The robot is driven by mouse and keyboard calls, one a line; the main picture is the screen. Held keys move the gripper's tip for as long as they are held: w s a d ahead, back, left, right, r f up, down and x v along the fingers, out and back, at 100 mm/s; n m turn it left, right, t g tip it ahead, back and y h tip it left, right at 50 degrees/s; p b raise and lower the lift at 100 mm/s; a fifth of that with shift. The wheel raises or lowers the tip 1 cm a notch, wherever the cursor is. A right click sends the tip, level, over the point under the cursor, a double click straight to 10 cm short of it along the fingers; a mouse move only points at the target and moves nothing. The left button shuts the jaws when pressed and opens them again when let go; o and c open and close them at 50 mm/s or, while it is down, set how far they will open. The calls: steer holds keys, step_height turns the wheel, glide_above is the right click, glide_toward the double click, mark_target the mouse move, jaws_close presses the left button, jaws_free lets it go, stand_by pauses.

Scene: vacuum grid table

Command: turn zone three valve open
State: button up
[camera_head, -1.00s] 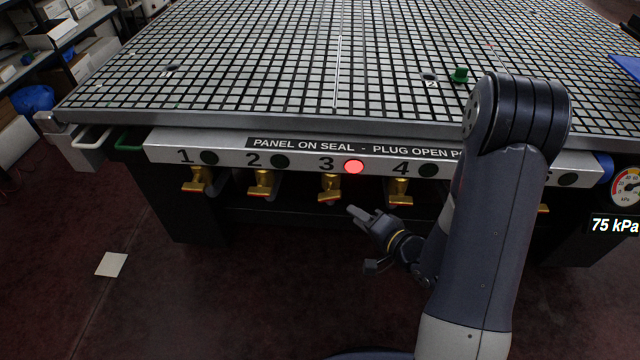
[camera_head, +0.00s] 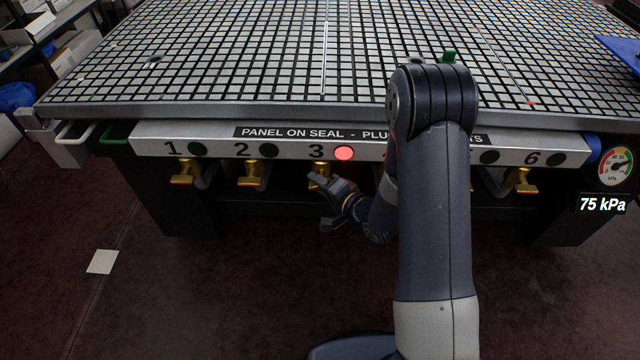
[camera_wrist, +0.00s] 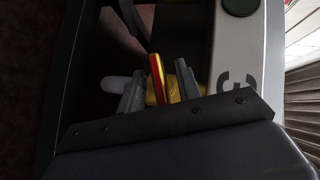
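The zone three valve (camera_head: 318,174) is a brass valve under the "3" label on the table's front rail. Its lamp (camera_head: 344,153) is lit red. My gripper (camera_head: 320,202) is just below and in front of this valve, and one finger overlaps its lower part in the head view. In the wrist view, my gripper (camera_wrist: 158,88) is open, with a finger on each side of the valve's red-edged yellow handle (camera_wrist: 157,78). I cannot tell whether either finger touches the handle.
Brass valves for zone one (camera_head: 185,174), zone two (camera_head: 252,175) and zone six (camera_head: 521,181) hang along the rail; my arm covers others. The gauge (camera_head: 615,167) reads 75 kPa. The gridded tabletop (camera_head: 240,60) is above.

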steer(key=shift+c, duration=0.2)
jaws_close()
